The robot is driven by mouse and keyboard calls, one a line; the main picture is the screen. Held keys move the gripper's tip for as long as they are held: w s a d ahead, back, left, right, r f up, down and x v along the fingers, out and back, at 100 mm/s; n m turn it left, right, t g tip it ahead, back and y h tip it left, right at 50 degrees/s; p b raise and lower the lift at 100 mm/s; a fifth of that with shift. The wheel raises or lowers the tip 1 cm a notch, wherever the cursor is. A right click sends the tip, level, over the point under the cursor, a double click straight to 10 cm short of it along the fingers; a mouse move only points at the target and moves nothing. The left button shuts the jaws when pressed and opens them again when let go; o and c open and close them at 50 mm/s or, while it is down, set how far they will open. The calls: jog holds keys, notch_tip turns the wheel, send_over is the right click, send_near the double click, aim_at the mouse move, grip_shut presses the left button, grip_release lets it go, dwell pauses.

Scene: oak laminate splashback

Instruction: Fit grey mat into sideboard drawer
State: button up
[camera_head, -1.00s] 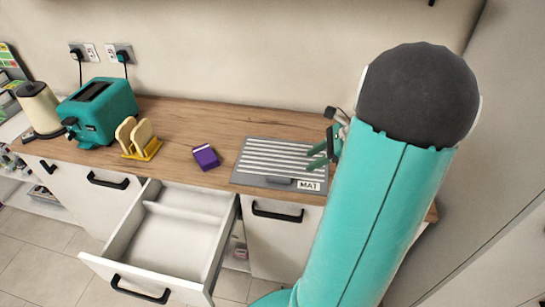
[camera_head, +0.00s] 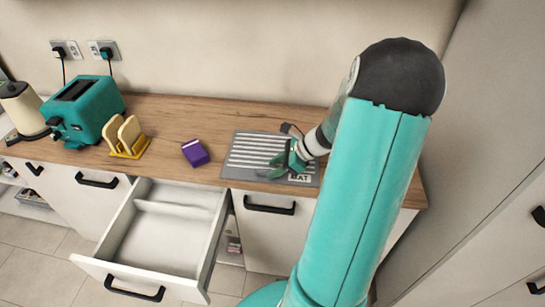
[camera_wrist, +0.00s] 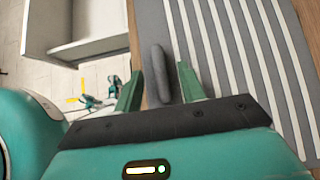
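The grey mat (camera_head: 243,160) with white stripes and a "MAT" label lies flat on the wooden counter, right of the purple box. It also shows in the wrist view (camera_wrist: 212,50), with a dark raised handle (camera_wrist: 159,76) along its near edge. My gripper (camera_head: 279,173) is over the mat's front part. In the wrist view its two green fingers (camera_wrist: 158,90) are apart, one on each side of the handle; I cannot tell whether they touch it. The sideboard drawer (camera_head: 165,235) is pulled out below the counter, left of the mat, and looks empty, with a divider near its back.
A purple box (camera_head: 195,153) stands on the counter between the mat and a yellow toast rack (camera_head: 128,140). A teal toaster (camera_head: 84,112) and a cream kettle (camera_head: 24,110) are further left. A wall is behind, a tall cabinet at right.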

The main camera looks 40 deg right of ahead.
jog(key=shift+w+a+f, duration=0.25)
jog(key=shift+w+f, duration=0.05)
jog(key=shift+f, duration=0.15)
grip_shut()
jog(key=shift+r, duration=0.15)
